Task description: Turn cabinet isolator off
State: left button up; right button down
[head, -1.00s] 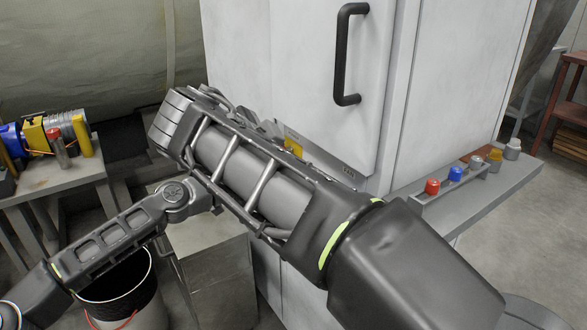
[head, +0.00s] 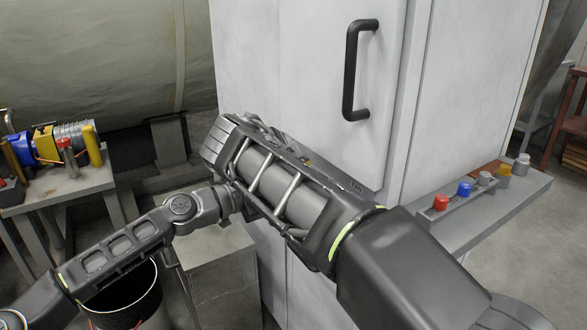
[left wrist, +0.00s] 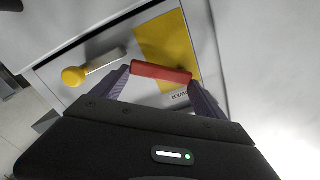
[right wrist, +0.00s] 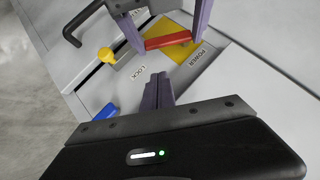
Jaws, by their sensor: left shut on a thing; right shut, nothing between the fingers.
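The red isolator handle (left wrist: 161,73) sits on a yellow plate (left wrist: 165,46) beside a POWER label on the cabinet panel. My left gripper (left wrist: 160,76) is shut on it, purple fingers at its two ends. The right wrist view also shows the red handle (right wrist: 168,41) between the left fingers. A lever with a yellow knob (left wrist: 74,76) is beside the plate; the knob also shows in the right wrist view (right wrist: 106,55), near a LOCK label. My right gripper (right wrist: 160,88) is shut and empty, close to the panel below the handle. In the head view my arms hide the panel and both grippers.
The white cabinet (head: 300,60) has a black door handle (head: 352,70). A blue part (right wrist: 104,114) is at the panel's left edge. A table with tools (head: 65,180) and a bucket (head: 125,295) are at left.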

jog(key=w+f, duration=0.4)
jog(key=f, duration=0.1)
jog(key=shift+a, duration=0.15)
jog(key=shift+w, duration=0.1)
pick_arm(q)
jog(key=shift+s+d+r, duration=0.15)
jog(key=shift+s+d, duration=0.05)
jog(key=shift+s, duration=0.05)
pick_arm(e)
jog(key=shift+w+a+f, duration=0.1)
jog(key=shift+w+f, duration=0.05)
jog(key=shift+f, duration=0.55)
pick_arm(q)
jog(key=o, duration=1.7)
jog(key=shift+o, duration=0.6)
jog(key=shift+w+a, duration=0.15)
jog(key=shift+o, duration=0.7)
pick_arm(e)
jog(key=shift+a+r, duration=0.1)
pick_arm(q)
jog(key=shift+a, duration=0.1)
